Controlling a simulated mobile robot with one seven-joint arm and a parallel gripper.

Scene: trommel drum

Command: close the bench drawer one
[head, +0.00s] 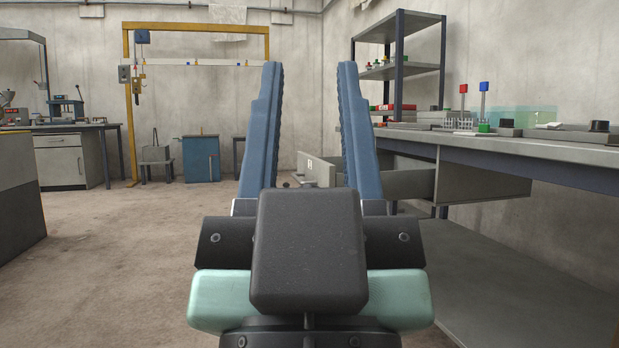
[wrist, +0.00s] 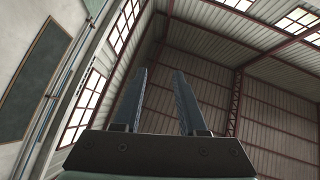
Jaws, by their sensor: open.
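The bench (head: 520,152) stands along the right side in the head view. Under its top, a grey drawer (head: 402,183) is pulled out to the left from its housing (head: 480,185). The drawer's pale front (head: 319,171), with a small label, shows between my fingers; the finger on the right hides part of the drawer. My gripper (head: 310,68) is open and empty, its blue fingers pointing up in front of the head camera. The drawer appears beyond it, with no contact visible. In the wrist view my gripper (wrist: 160,72) points toward the roof, and no drawer shows there.
A shelf rack (head: 399,72) stands behind the bench. Racks and small items, including a tube rack (head: 463,122), lie on the bench top. A yellow gantry frame (head: 196,27), a blue cabinet (head: 201,158) and a workbench (head: 75,155) are farther left. Open floor (head: 120,245) lies left.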

